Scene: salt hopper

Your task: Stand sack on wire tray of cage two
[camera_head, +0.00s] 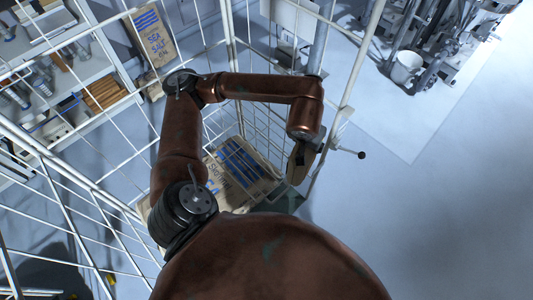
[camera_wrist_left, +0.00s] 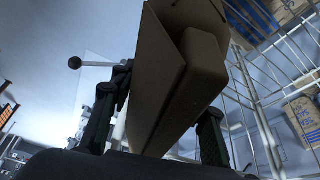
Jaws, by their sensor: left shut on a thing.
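My left gripper (camera_head: 304,150) hangs at the end of my copper arm, right of centre in the head view, beside a cage post. It is shut on a brown sack (camera_head: 298,165), seen nearly edge-on. In the left wrist view this sack (camera_wrist_left: 172,80) stands between the two dark fingers, its folded brown end facing the camera. A white wire cage (camera_head: 240,75) surrounds the area left of the gripper. Another sack (camera_head: 243,165), with blue stripes and sea salt lettering, lies low inside the cage. I cannot tell which cage is number two, and the tray is mostly hidden. My right gripper is not in view.
A further striped sack (camera_head: 155,40) is at the upper left behind wire. Shelves (camera_head: 60,70) with tools stand at the left. A black-knobbed lever (camera_head: 350,152) sticks out near the gripper. A white bucket (camera_head: 407,67) and machinery are upper right. Floor (camera_head: 450,210) at right is clear.

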